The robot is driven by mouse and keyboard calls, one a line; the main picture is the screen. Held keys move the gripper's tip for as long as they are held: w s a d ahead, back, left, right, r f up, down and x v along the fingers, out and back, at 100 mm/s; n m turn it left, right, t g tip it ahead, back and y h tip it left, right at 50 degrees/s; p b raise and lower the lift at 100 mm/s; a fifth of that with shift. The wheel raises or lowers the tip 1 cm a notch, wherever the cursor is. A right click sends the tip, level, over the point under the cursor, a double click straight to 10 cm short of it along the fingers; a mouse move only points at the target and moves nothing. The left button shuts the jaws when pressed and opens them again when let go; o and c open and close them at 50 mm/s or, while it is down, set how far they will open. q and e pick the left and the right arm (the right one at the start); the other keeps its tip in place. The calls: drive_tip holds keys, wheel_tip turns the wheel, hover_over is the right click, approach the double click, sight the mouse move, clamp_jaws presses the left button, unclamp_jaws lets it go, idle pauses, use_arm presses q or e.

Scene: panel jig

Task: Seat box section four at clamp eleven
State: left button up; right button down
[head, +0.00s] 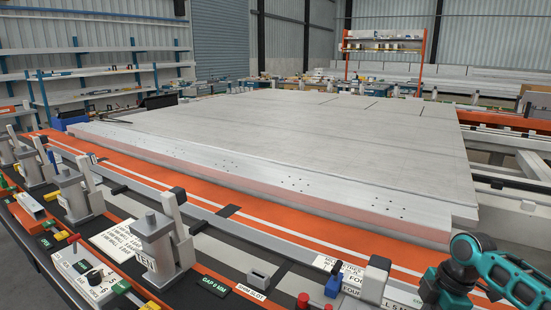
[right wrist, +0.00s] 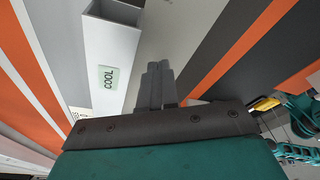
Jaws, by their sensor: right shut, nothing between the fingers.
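A clamp (head: 162,240) labelled TEN stands upright at the front of the jig in the head view. I cannot read a label for clamp eleven. A tag reading FOUR (head: 351,280) lies at the lower right, beside a grey block with a pale top (head: 376,280); I cannot tell whether that block is box section four. My right gripper (right wrist: 158,75) is shut and empty in the right wrist view. Just left of its fingers is a pale, open-ended square section (right wrist: 111,45) with a COOL label. My left gripper is out of view.
A long pale metal beam (head: 270,181) with small holes lies along the front edge of the large flat panel (head: 300,130). More clamps (head: 75,190) stand at the left. A blue item (head: 333,285) and a red knob (head: 303,301) stand at the front. Orange strips run between.

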drive_tip(key=shift+a+p+v, duration=0.2)
drive_tip(key=shift+p+v, duration=0.55)
drive_tip(key=shift+p, duration=0.05)
drive_tip(key=shift+a+p+v, duration=0.15)
drive_tip(key=shift+p+v, duration=0.6)
drive_tip(key=v, duration=0.2)
drive_tip(key=a+v, duration=0.1)
drive_tip(key=v, duration=0.2)
drive_tip(key=shift+a+r+p, duration=0.1)
drive_tip(key=shift+a+p, duration=0.05)
drive_tip(key=shift+p, duration=0.25)
drive_tip(key=shift+s, duration=0.1)
